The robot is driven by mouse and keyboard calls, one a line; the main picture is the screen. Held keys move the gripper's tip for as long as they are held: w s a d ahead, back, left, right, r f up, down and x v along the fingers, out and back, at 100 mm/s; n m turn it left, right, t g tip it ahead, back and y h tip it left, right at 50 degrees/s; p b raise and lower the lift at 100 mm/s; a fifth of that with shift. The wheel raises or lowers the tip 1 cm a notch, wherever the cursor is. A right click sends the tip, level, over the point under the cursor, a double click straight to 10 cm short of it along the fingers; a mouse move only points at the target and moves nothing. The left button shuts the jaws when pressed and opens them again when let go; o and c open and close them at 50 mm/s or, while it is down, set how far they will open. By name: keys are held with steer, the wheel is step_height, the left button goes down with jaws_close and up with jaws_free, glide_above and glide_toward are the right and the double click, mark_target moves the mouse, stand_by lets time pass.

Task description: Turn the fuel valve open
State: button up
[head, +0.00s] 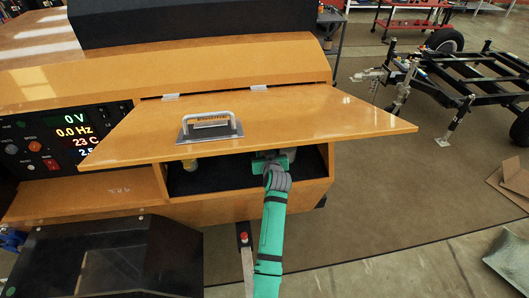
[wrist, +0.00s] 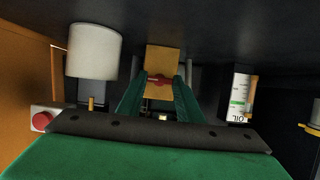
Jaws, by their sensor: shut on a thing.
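The fuel valve shows in the wrist view as a small red handle (wrist: 160,80) in front of a tan block (wrist: 163,59). The handle lies roughly crosswise between my green fingertips. My gripper (wrist: 159,86) is shut on this red handle. In the head view my gripper (head: 270,163) reaches into the dark compartment under the raised orange hatch door (head: 300,118). The valve is hidden there by the door and my arm. I cannot tell from these frames how far the valve is turned.
In the wrist view a white cylinder (wrist: 94,51) stands left of my fingers, with a red button (wrist: 41,121) below it.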

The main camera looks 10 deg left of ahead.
stand_by(0.3)
steer(key=o, duration=1.1)
steer(key=shift+s, duration=0.1)
steer(key=v, duration=1)
steer(key=shift+s+r, duration=0.2)
steer(key=shift+s, duration=0.1)
steer(key=shift+d, duration=0.1)
